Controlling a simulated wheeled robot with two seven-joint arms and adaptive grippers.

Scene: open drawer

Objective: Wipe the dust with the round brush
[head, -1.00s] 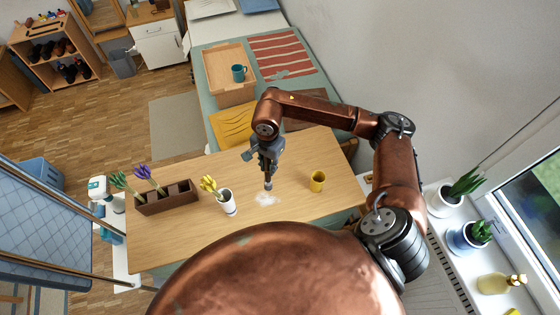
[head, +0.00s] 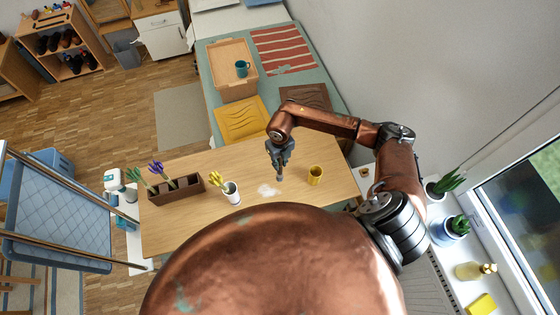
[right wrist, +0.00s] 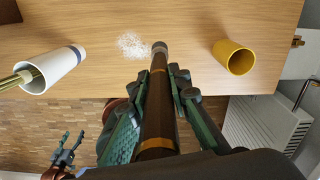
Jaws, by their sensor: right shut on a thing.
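The round brush (right wrist: 158,105) is a dark brown stick with gold bands and a dark round end. My right gripper (right wrist: 160,78) is shut on it; in the head view the gripper (head: 281,158) is above the wooden table (head: 200,225). The brush end points down at the table, just right of the white dust patch (head: 268,190). The dust (right wrist: 132,45) is left of the brush end in the right wrist view. I cannot tell whether the end touches the table. My left gripper (right wrist: 68,148) shows small at the lower left there, its fingers apart, empty.
A white vase with yellow flowers (head: 233,197) stands left of the dust, and a yellow cup (head: 315,176) stands right. A brown planter box (head: 175,192) is farther left. Behind the table are a wooden tray (head: 222,60) and mats. The table between vase and cup is otherwise clear.

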